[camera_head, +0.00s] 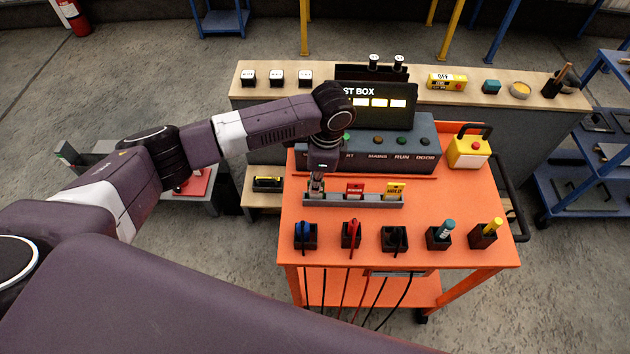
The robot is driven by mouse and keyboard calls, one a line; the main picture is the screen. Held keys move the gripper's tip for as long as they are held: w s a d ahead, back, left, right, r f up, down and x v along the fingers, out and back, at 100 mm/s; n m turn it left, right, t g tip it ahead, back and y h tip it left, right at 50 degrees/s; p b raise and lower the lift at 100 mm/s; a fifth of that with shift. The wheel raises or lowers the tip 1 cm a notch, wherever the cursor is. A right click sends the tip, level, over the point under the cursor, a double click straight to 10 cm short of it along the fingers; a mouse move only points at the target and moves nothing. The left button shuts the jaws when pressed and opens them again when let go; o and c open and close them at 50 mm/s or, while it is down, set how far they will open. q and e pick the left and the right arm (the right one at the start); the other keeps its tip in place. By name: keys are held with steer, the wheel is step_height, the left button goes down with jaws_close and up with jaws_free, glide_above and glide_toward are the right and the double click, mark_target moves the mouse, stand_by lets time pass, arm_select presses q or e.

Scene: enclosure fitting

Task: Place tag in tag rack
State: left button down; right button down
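The grey tag rack (352,201) lies along the orange cart top, in front of the test box. A red tag (355,189) stands in its middle and a yellow tag (395,190) stands toward its right end. My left gripper (317,188) points down over the left end of the rack, beside the red tag. Its fingers are small and dark here, and I cannot tell whether they are open or shut, or whether a tag is between them. My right gripper is not in view.
The test box (420,146) stands behind the rack. Several black holders with coloured plugs, such as the red one (351,234), line the cart's front. Bare orange surface (450,195) lies right of the rack.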

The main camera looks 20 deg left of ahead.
arm_select(q)
steer(key=shift+f, duration=0.15)
steer(key=c, duration=2.2)
jaws_free()
steer(key=shift+o, duration=0.2)
steer(key=shift+d+r, duration=0.1)
steer(key=shift+r, duration=0.25)
steer(key=r+b, duration=0.1)
steer(key=r, duration=0.2)
steer(key=d+r+b, duration=0.1)
steer(key=r, duration=0.3)
steer(key=r+b, duration=0.1)
steer(key=r, duration=0.2)
steer(key=shift+w+d+r, duration=0.15)
steer(key=shift+w+r, duration=0.05)
steer(key=shift+r, duration=0.6)
